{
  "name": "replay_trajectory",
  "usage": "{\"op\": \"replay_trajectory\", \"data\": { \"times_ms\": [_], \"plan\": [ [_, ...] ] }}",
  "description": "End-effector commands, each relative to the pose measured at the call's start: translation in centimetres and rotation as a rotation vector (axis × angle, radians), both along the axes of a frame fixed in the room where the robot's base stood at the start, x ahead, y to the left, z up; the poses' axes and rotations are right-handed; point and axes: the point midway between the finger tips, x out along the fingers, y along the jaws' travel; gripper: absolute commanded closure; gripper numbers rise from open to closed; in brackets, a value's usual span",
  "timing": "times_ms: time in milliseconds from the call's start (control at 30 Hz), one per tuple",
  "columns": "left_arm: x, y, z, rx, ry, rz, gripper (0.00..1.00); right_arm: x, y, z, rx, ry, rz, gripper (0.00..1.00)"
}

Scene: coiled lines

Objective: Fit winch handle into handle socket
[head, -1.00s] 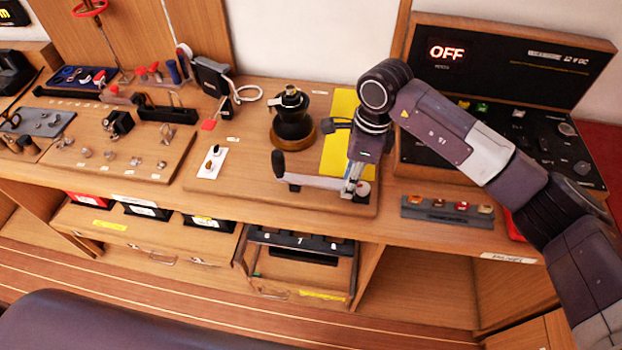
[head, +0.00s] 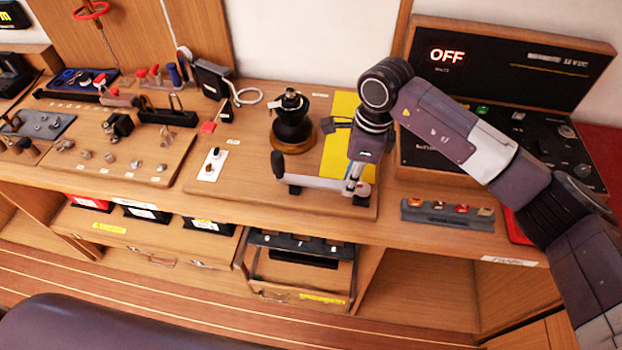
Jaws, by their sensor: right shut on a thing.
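The winch handle (head: 318,182) is a silver bar with a black upright grip at its left end. It is low over, or lying on, the wooden board near the front edge; I cannot tell if it touches. My right gripper (head: 354,188) points down and is shut on the handle near its right end, partly hiding that end. The black winch drum (head: 292,122) stands upright on a round wooden base behind the handle. The handle socket (head: 290,94) is at its metal top, apart from the handle. My left gripper is out of view.
A yellow strip (head: 342,150) lies behind my right gripper. A white switch plate (head: 212,165) is left of the handle. A console (head: 500,70) reading OFF stands at the right, with a grey block of small buttons (head: 447,214) before it. An open drawer (head: 300,270) is below the bench.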

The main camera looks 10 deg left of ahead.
Motion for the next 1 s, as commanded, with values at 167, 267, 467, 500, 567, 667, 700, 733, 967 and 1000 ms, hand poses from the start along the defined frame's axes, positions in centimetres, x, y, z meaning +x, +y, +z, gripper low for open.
{"op": "replay_trajectory", "data": {
  "times_ms": [167,267,467,500,567,667,700,733,967,1000],
  "plan": [
    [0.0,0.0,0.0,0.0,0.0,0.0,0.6,0.0,0.0,0.1,0.001,-0.001,0.0,1.0],
    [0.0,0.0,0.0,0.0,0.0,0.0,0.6,0.0,0.0,0.1,0.001,-0.001,0.0,1.0],
    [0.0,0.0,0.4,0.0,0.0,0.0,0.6,0.1,0.0,1.2,0.001,-0.003,0.001,1.0],
    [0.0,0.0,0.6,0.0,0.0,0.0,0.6,0.1,0.0,1.5,0.001,-0.004,0.001,1.0],
    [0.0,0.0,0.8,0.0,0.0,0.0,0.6,0.1,0.0,2.2,0.001,-0.004,0.001,1.0],
    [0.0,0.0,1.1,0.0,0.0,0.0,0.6,0.1,0.0,3.1,0.001,-0.002,0.001,1.0],
    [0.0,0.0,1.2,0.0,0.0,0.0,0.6,0.1,0.0,3.6,0.001,-0.002,0.001,1.0],
    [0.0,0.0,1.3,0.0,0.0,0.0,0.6,0.1,0.0,3.9,0.001,-0.003,0.001,1.0],
    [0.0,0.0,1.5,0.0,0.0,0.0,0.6,0.0,0.0,4.6,0.001,-0.001,0.0,1.0],
    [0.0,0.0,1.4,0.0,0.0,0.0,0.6,0.0,0.0,4.5,0.001,-0.001,0.0,1.0]
  ]
}}
